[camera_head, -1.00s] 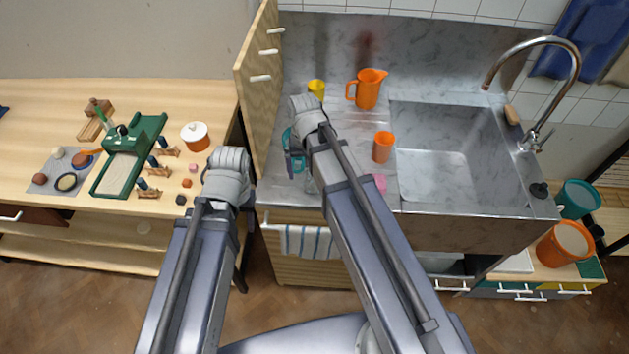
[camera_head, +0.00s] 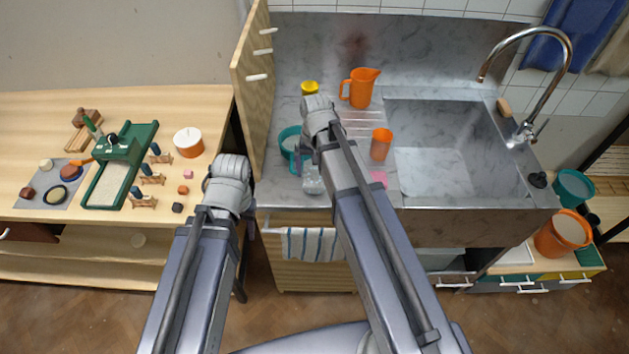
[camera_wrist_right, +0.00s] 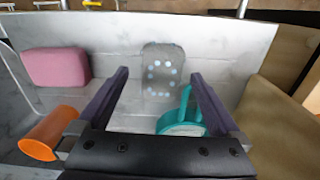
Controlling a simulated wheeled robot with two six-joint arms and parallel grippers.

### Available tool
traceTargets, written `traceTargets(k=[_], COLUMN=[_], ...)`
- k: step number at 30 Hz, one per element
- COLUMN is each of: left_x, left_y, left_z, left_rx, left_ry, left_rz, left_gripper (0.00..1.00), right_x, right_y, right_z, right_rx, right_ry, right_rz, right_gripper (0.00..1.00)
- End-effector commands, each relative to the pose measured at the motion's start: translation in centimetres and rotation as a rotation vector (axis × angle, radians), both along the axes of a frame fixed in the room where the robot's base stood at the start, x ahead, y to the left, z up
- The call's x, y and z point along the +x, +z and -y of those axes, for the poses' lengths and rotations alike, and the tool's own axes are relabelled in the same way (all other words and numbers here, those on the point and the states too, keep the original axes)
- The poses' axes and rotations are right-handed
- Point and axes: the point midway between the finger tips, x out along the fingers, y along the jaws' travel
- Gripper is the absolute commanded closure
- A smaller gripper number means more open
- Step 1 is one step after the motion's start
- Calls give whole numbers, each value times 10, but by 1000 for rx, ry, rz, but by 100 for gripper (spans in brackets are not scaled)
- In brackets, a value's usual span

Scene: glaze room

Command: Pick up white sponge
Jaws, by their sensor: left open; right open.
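I cannot make out a white sponge for certain in either view. A pale, see-through object (camera_head: 312,180) stands near the counter's front edge; the right wrist view shows a grey shape with light dots (camera_wrist_right: 162,72) between my fingers. A pink sponge-like block (camera_wrist_right: 57,67) lies left of them, and shows in the head view (camera_head: 379,178). My right gripper (camera_wrist_right: 160,80) is open and empty above the counter. In the head view its wrist hides most of it. My left gripper (camera_head: 207,184) is mostly hidden behind its wrist, over the wooden table's right end.
A teal cup (camera_head: 289,141) stands beside my right wrist. An orange cup (camera_head: 381,144), orange jug (camera_head: 360,88) and yellow cup (camera_head: 310,87) stand on the counter. The sink (camera_head: 455,150) is to the right.

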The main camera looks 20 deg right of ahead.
Motion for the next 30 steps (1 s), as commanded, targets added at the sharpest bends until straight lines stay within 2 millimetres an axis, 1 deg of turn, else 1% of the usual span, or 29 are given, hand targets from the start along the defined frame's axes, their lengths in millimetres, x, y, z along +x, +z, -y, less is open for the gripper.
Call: traceTargets(k=[5, 12, 15, 23, 24, 26, 30], left_x=[0, 0, 0, 0, 0, 0, 0], left_y=[-14, -44, -52, -51, -51, -51, -51], left_z=[0, 0, 0, 0, 0, 0, 0], left_rx=[0, 0, 0, 0, 0, 0, 0], left_ry=[0, 0, 0, 0, 0, 0, 0], left_rz=[0, 0, 0, 0, 0, 0, 0], left_gripper=[50, 50, 50, 50, 50, 50, 50], right_x=[1, 2, 2, 2, 2, 2, 2], right_y=[-14, -44, -52, -51, -51, -51, -51], right_z=[-1, -4, -4, -4, -4, -4, -4], right_rx=[0, 0, 0, 0, 0, 0, 0], right_ry=[1, 1, 1, 0, 0, 0, 0], right_rz=[0, 0, 0, 0, 0, 0, 0], right_gripper=[0, 0, 0, 0, 1, 8, 24])
